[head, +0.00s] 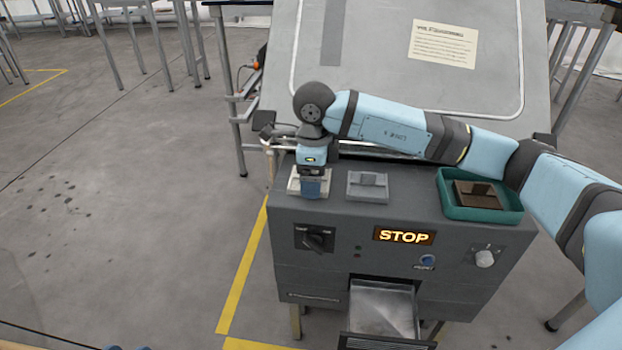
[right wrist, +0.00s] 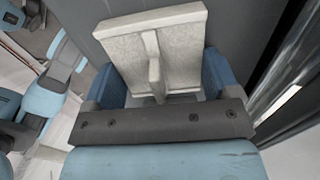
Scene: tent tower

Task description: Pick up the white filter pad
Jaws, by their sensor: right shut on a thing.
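The white filter pad (head: 294,184) is a pale square block with a raised rib, at the left end of the machine's top in the head view. My right gripper (head: 311,187) points down over it and is shut on it. In the right wrist view the pad (right wrist: 185,62) sits between the blue fingers (right wrist: 160,85), with its rib toward the camera. The gripper hides part of the pad in the head view. Whether the pad touches the machine top cannot be told. My left gripper is not in view.
A grey pad (head: 367,186) sits just right of the gripper on the machine (head: 330,215). A green tray (head: 482,212) holding a dark brown pad (head: 478,194) stands at the right end. A lit STOP sign (head: 404,237) and an open chute (head: 382,308) are on the front.

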